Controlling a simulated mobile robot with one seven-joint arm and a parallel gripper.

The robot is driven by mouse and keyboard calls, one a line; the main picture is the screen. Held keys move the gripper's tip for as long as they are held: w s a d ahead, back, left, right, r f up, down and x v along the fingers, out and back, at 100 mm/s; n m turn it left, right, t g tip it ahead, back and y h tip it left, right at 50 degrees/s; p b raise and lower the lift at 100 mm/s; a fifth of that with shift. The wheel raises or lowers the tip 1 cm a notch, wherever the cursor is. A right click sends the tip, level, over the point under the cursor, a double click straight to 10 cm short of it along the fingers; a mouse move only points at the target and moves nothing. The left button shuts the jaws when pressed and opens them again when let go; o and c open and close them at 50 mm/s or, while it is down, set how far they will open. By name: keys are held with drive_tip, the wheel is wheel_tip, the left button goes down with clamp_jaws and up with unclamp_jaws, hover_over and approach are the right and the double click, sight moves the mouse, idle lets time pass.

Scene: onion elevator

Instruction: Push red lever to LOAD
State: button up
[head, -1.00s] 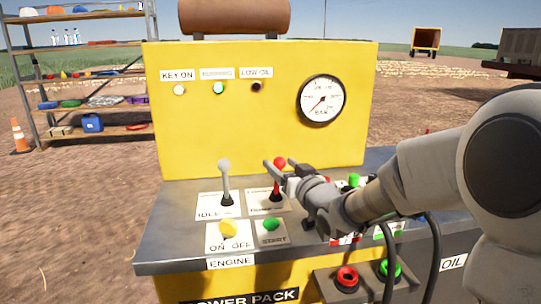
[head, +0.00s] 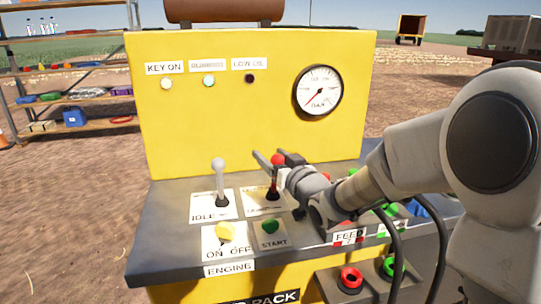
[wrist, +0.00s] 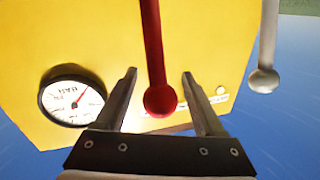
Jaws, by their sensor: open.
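The red lever (head: 273,181) stands nearly upright on the panel, with a round red knob on top. The label plate at its base is partly hidden and too small to read surely. My gripper (head: 268,156) is open at knob height, reaching in from the right, with its fingertips near the knob. In the wrist view the red lever (wrist: 157,55) shows between the two spread fingers of my gripper (wrist: 158,80). The jaws are not closed on it, and I cannot tell whether either finger touches it.
A grey-white lever (head: 220,180) by the IDLE label stands left of the red one. The yellow panel (head: 190,130) with a gauge (head: 318,90) rises behind. Black hoses (head: 400,250) hang at the right.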

drive_tip(key=shift+c, duration=0.2)
clamp_jaws()
idle(1.1)
